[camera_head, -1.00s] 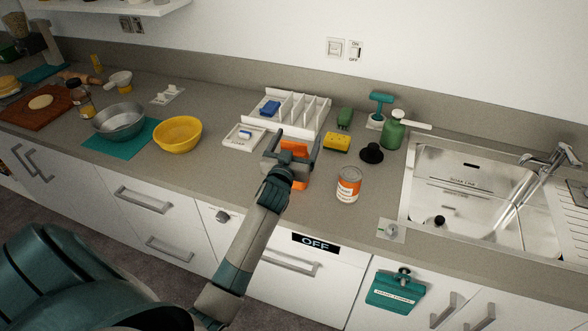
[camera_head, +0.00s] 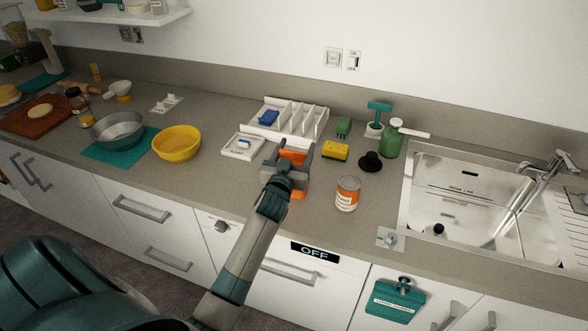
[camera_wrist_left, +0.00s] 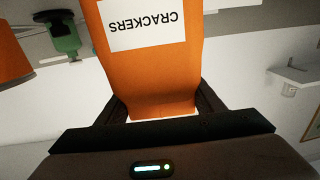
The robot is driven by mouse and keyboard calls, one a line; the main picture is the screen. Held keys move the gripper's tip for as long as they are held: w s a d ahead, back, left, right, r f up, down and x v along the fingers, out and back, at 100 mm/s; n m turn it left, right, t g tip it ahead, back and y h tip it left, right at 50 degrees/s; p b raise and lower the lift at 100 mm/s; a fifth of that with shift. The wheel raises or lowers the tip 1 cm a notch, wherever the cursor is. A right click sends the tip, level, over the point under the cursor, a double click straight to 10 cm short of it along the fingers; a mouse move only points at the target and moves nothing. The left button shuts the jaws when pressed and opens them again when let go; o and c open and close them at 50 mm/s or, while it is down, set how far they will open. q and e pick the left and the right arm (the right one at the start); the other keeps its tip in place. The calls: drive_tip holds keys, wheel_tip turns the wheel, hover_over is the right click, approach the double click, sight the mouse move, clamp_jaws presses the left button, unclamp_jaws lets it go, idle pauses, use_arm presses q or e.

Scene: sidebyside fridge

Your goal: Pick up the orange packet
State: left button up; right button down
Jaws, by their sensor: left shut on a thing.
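The orange packet (camera_wrist_left: 150,75) fills the middle of the left wrist view, with a white label reading "CRACKERS" that appears upside down. My left gripper (camera_wrist_left: 158,108) has a dark finger on each side of it and is shut on it. In the head view the left gripper (camera_head: 288,160) is over the counter, and it hides much of the packet (camera_head: 293,155). Orange shows between and below the fingers. I cannot tell whether the packet touches the counter. My right gripper is not in view.
An orange and white can (camera_head: 347,194) stands close to the right of the gripper. A white soap dish (camera_head: 236,152) is to the left, and a white divided tray (camera_head: 310,135) is behind. A yellow sponge (camera_head: 336,151) and a black stopper (camera_head: 370,162) lie nearby. The sink (camera_head: 470,200) is farther right.

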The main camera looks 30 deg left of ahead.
use_arm(q)
drive_tip(key=shift+r, duration=0.1)
drive_tip(key=s+d+r+b, duration=0.3)
drive_tip(key=d+r+b, duration=0.2)
drive_tip(key=d+r, duration=0.6)
drive_tip(key=shift+d, duration=0.15)
idle(0.5)
drive_tip(key=s+d+f+m+h+b, duration=0.3)
drive_tip(key=s+d+f+h+b, duration=0.1)
drive_tip(key=s+d+f, duration=0.6)
drive_tip(key=shift+s+d+f+m+t+h, duration=0.15)
drive_tip(key=shift+s+d+m+t+h, duration=0.2)
drive_tip(key=shift+s+d+h, duration=0.6)
drive_tip(key=shift+s+a, duration=0.2)
drive_tip(key=shift+a, duration=0.05)
